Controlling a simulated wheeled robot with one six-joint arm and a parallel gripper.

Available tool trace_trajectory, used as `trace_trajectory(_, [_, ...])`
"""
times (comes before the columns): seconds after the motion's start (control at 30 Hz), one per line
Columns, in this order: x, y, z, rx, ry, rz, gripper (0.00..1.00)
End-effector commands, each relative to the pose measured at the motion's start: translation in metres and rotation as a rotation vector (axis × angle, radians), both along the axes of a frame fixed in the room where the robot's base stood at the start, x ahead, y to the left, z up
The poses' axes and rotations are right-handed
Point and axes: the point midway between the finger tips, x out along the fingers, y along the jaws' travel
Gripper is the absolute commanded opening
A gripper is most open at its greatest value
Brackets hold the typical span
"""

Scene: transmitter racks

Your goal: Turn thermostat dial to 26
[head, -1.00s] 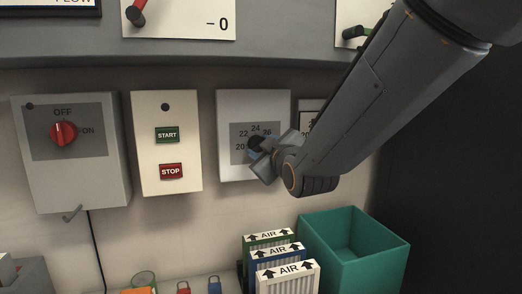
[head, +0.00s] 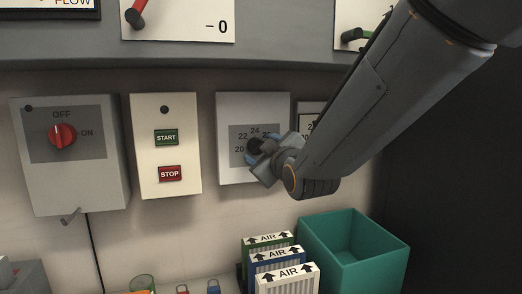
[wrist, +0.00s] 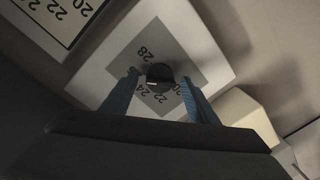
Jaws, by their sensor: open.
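The thermostat (head: 231,110) is a white box on the wall with a grey dial plate. Numbers 20, 22 and 24 show on the plate in the head view, and 28 shows in the wrist view. The dark round dial knob (wrist: 160,76) is at the plate's centre. My gripper (wrist: 156,92) is open, with one blue finger on each side of the knob. I cannot tell whether the fingers touch it. In the head view my gripper (head: 270,150) covers the right part of the plate. The dial's pointer setting cannot be read.
A white START/STOP box (head: 165,115) and a grey OFF/ON switch box (head: 105,180) are to the left. A second numbered panel (wrist: 58,14) is close beside the thermostat. Below are AIR filters (head: 287,280) and a teal bin (head: 352,246).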

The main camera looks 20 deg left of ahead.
Motion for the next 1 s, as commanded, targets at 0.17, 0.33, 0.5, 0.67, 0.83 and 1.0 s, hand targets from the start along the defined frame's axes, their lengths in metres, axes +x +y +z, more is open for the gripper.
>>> trace_trajectory(0.17, [-0.016, -0.011, 0.001, 0.002, -0.002, 0.000, 0.54])
trace_trajectory(0.33, [-0.037, -0.025, 0.002, 0.002, -0.002, 0.000, 0.54])
trace_trajectory(0.5, [-0.053, -0.036, 0.003, 0.001, -0.002, -0.002, 0.54])
trace_trajectory(0.67, [-0.060, -0.041, 0.004, 0.001, -0.001, -0.002, 0.54])
trace_trajectory(0.83, [-0.061, -0.042, 0.004, 0.000, 0.000, -0.001, 0.54])
trace_trajectory(1.0, [-0.061, -0.042, 0.004, 0.000, 0.000, -0.001, 0.54])
